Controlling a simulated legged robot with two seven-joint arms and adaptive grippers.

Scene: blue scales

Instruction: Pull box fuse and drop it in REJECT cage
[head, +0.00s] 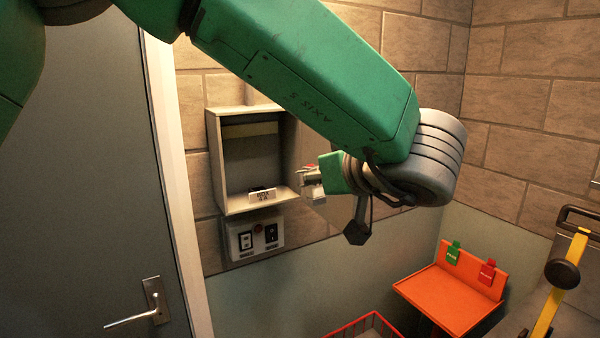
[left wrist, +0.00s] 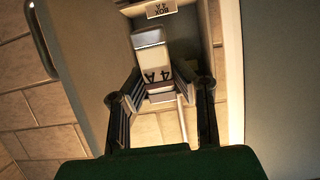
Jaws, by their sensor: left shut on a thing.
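My left gripper (head: 312,173) is at the end of the green arm, just right of the open wall box (head: 227,165). In the left wrist view, the left gripper (left wrist: 158,88) is shut on a pale fuse (left wrist: 151,58) marked "4 A". The fuse stands between the fingers, in front of the box's label plate (left wrist: 161,8). That plate also shows on the box's lower lip in the head view (head: 262,195). A red wire cage (head: 350,328) shows partly at the bottom edge; no lettering on it is readable. My right gripper is out of view.
The open box door (head: 305,150) is partly behind my arm. A switch panel (head: 255,238) is below the box. An orange stand (head: 452,299) with green and red tags is at lower right, beside a yellow-framed object (head: 553,300). A grey door (head: 85,180) fills the left.

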